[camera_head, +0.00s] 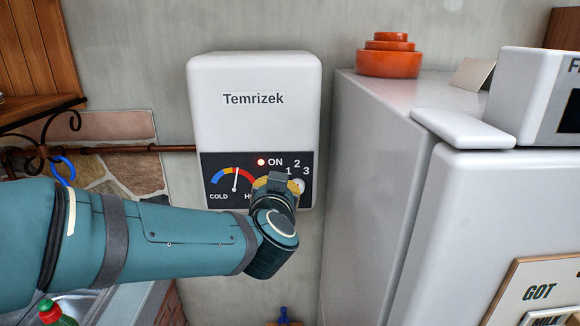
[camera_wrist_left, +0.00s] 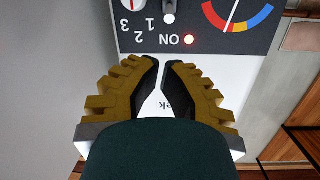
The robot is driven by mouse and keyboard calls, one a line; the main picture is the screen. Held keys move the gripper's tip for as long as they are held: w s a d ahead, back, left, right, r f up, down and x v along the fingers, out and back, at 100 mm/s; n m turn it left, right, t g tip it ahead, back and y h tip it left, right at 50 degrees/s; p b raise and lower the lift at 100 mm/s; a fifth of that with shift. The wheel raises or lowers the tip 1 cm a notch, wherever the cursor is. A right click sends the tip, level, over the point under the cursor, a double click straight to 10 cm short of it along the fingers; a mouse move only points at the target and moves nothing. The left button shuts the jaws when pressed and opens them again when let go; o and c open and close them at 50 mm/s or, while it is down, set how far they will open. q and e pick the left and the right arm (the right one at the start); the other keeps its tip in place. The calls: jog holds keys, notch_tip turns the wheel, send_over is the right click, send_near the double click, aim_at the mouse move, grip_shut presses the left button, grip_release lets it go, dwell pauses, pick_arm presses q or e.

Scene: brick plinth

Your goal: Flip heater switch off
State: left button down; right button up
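The heater (camera_head: 253,90) is a white wall box marked "Temrizek" with a dark control panel (camera_head: 211,165). A red light (camera_head: 261,161) is lit beside the word ON; it also shows in the wrist view (camera_wrist_left: 189,40). A small pale switch (camera_wrist_left: 168,17) sits on the panel near ON, seen upside down in the wrist view; in the head view my gripper hides it. My left gripper (camera_head: 276,183) is in front of the panel. In the wrist view its fingertips (camera_wrist_left: 161,63) almost meet, with nothing between them, pointing at the panel below ON. I cannot tell any contact.
A round knob (camera_head: 298,186) numbered 1 to 3 and a cold-to-hot gauge (camera_head: 234,181) flank the gripper. A fridge (camera_head: 385,150) stands close on the right with an orange stacked object (camera_head: 389,56) on top. A pipe (camera_head: 150,149) enters from the left.

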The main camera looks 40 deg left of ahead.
aim_at(282, 168)
pick_arm(q)
jog(key=shift+a+f, duration=0.1)
jog(key=b+x, duration=0.1)
jog(key=x, duration=0.9)
dwell(0.4)
